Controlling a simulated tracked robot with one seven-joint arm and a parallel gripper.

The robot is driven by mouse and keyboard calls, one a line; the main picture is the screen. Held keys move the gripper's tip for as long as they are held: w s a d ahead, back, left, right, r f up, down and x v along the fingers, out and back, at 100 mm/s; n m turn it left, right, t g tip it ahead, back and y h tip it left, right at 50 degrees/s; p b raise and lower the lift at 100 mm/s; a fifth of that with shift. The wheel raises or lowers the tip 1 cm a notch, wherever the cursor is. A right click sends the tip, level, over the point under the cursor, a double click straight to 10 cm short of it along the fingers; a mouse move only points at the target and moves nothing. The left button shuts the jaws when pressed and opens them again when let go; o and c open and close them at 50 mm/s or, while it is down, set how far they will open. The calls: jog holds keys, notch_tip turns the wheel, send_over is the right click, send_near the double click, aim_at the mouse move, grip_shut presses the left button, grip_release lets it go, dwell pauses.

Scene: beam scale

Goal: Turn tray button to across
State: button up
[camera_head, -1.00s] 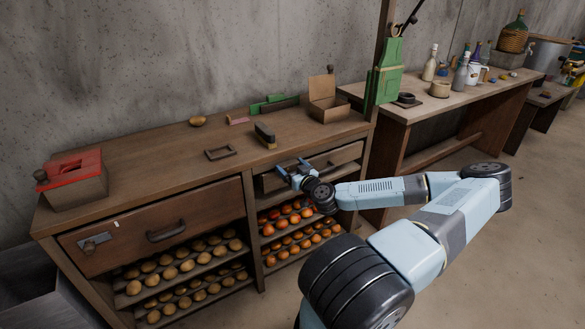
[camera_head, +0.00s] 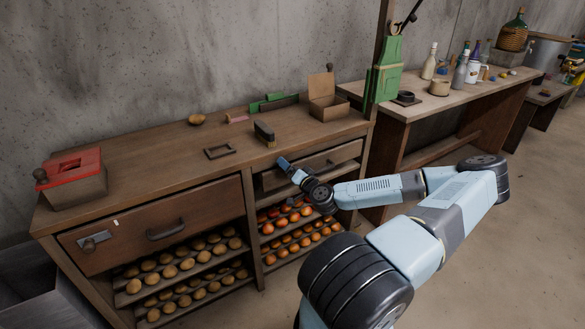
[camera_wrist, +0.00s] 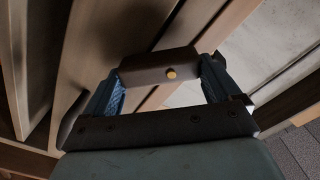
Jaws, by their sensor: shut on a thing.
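The tray button is a short dark brown wooden bar (camera_wrist: 150,68) with a brass screw head in its middle, seen in the wrist view. It spans from one blue-padded finger to the other, at an angle to the diagonal board edges behind it. My gripper (camera_head: 287,180) is shut on its ends. In the head view my gripper is at the left part of the tray's wooden front (camera_head: 328,160), under the right half of the bench top. There the button is hidden behind my gripper.
Below are racks of orange fruit (camera_head: 290,238) and potatoes (camera_head: 185,265). A wide drawer (camera_head: 200,215) is at left. On the bench top are a brush (camera_head: 264,132), a small frame (camera_head: 220,151), an open box (camera_head: 327,108) and a red-topped box (camera_head: 72,178).

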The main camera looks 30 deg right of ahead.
jog(key=m, duration=0.8)
jog(key=shift+w+a+f+m, duration=0.1)
jog(key=shift+f+m, duration=0.2)
jog(key=shift+m, duration=0.1)
dwell(0.4)
jog(key=o, duration=0.6)
jog(key=shift+o, duration=0.8)
jog(key=shift+f, duration=0.15)
jog(key=shift+a, duration=0.1)
jog(key=s, duration=1.3)
jog(key=shift+s+d, duration=0.2)
jog(key=shift+s, duration=0.2)
